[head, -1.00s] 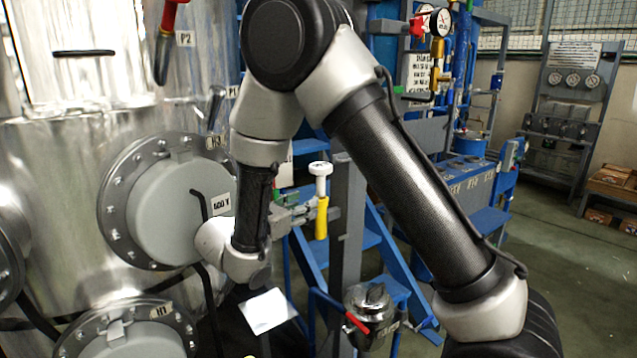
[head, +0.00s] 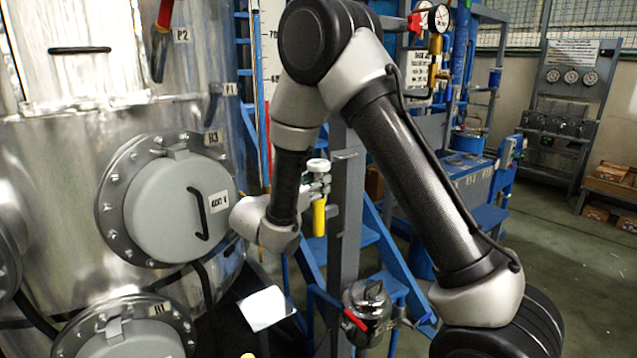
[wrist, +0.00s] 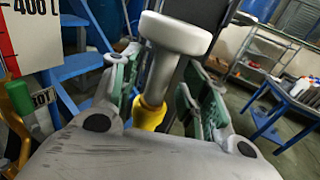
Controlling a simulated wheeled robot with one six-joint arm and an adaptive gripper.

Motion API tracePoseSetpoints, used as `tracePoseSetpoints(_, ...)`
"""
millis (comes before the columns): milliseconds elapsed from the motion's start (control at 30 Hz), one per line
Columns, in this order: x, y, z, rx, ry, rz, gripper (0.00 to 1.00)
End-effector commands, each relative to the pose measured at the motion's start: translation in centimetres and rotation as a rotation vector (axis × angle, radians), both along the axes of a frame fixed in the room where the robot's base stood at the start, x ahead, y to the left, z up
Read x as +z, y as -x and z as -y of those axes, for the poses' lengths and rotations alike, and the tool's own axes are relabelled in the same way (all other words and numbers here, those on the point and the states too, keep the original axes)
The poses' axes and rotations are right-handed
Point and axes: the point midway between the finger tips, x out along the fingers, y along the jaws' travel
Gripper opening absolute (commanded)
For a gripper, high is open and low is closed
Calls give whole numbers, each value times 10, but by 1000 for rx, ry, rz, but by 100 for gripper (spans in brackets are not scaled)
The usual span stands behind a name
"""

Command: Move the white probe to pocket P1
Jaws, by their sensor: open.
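The white probe (head: 318,166) has a round white cap and neck above a yellow part, and stands upright beside a grey post. In the wrist view the white probe (wrist: 176,35) rises between the jaws, its cap large and close to the camera. My gripper (head: 317,188) is at the probe just below the cap. Its green-padded fingers (wrist: 160,98) are open on either side of the probe; I cannot tell whether either touches it. Pocket P1 (head: 213,104) is a slanted grey stub on the steel vessel, left of my arm, beside its P1 label. Its opening is unclear.
A red-handled probe (head: 163,30) sits at P2 on the vessel (head: 60,150). A round grey hatch (head: 175,208) bulges out below P1. A grey post (head: 348,220) and blue stairs (head: 385,250) stand close to my gripper. A metal pot (head: 368,300) is below.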

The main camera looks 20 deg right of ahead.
Motion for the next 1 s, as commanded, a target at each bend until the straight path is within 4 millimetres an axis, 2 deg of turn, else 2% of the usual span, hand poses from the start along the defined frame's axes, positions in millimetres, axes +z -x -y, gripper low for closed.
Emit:
tracePoseSetpoints(367, 0, -2, 3, -1, 0, 0, 44)
tracePoseSetpoints(833, 0, -2, 3, -1, -1, -1, 1)
tracePoseSetpoints(1000, 0, -2, 3, -1, -1, 1, 0)
